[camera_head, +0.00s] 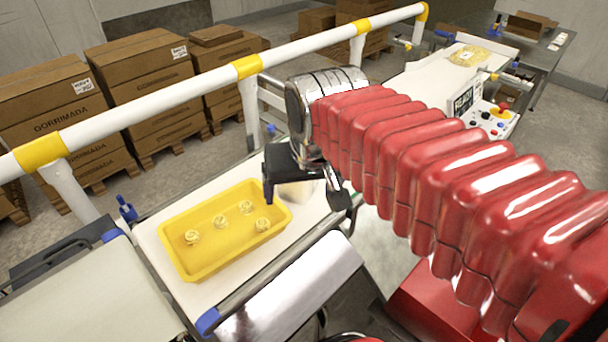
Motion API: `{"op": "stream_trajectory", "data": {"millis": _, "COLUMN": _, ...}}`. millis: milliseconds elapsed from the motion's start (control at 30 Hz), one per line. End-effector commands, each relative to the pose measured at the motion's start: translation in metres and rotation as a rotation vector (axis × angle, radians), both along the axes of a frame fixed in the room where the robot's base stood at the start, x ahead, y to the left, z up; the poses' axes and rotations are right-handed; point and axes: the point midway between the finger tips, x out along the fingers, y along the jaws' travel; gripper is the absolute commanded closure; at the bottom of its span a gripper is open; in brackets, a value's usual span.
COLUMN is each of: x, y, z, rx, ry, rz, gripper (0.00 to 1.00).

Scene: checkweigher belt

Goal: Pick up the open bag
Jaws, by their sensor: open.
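A clear bag with yellow contents (469,55) lies on the far end of the white belt at upper right. It is too small to tell whether it is open. A yellow tray (186,263) sits on the near belt and holds several small pale-yellow nest-shaped pieces (220,221), spread apart. My gripper (306,200) is open and seems empty, just right of the tray and above the belt's edge. It is far from the bag. My red-sleeved arm hides part of the belt between them.
A white rail with yellow bands (190,97) runs behind the belt. A control box with buttons (490,118) and a display (463,101) stand beside the belt. Stacked cartons (140,85) are behind the rail. A dark table (545,45) at far right bears an open carton (530,24).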

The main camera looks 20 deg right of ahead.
Motion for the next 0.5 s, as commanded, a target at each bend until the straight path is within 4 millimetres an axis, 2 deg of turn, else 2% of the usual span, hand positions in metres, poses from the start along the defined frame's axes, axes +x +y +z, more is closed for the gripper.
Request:
{"op": "stream_trajectory", "data": {"millis": 233, "x": 0.042, "y": -0.012, "z": 0.006, "rx": 0.021, "ry": 0.047, "rz": -0.097, "gripper": 0.02}}
{"op": "stream_trajectory", "data": {"millis": 500, "x": 0.088, "y": -0.027, "z": 0.006, "rx": 0.041, "ry": 0.093, "rz": -0.203, "gripper": 0.02}}
